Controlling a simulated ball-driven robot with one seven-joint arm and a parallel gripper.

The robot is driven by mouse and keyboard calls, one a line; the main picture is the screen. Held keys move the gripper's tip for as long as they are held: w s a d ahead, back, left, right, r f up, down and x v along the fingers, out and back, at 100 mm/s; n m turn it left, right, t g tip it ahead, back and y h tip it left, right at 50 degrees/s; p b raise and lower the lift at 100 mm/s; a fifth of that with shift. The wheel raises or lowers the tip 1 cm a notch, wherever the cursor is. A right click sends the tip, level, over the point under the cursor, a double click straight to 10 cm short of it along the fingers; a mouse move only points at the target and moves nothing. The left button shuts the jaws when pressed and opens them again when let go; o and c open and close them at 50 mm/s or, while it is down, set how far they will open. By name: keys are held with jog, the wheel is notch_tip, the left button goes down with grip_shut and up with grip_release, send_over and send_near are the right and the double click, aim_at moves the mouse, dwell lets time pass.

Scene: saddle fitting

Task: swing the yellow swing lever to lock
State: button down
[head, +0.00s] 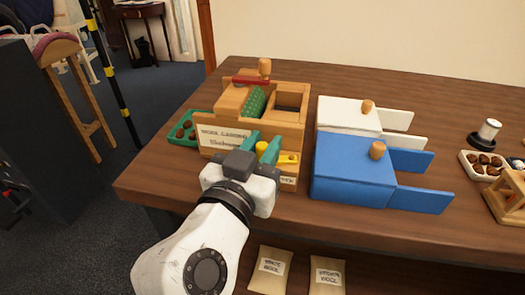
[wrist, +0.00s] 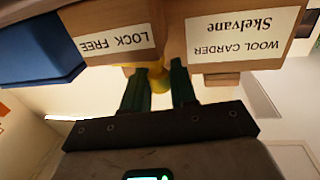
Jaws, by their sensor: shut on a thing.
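The wooden wool carder (head: 225,112) stands near the table's left end, with a red-handled lid part and a green drum on top. At its front right is the yellow swing lever (head: 288,159), with an upright yellow knob. My gripper (head: 261,148) reaches in from the front, its two green fingers on either side of the knob and shut on it. In the wrist view, which is upside down, the yellow knob (wrist: 158,78) sits between the fingers. A LOCK FREE label (wrist: 117,42) shows beside it; in the head view my gripper partly hides this label.
A green tray of brown pieces (head: 183,127) sits left of the carder. A blue box (head: 350,170) and a white box (head: 345,112) with side flaps stand to the right. Two labelled bags (head: 270,270) lie below the table's front edge. Bare table lies behind the boxes.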

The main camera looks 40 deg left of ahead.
jog(key=c, duration=1.1)
grip_release()
jog(key=shift+o, duration=0.2)
jog(key=v, duration=1)
jog(key=shift+s+p, duration=0.3)
jog(key=shift+s, duration=0.05)
jog(key=shift+o, duration=0.3)
jog(key=shift+d, duration=0.1)
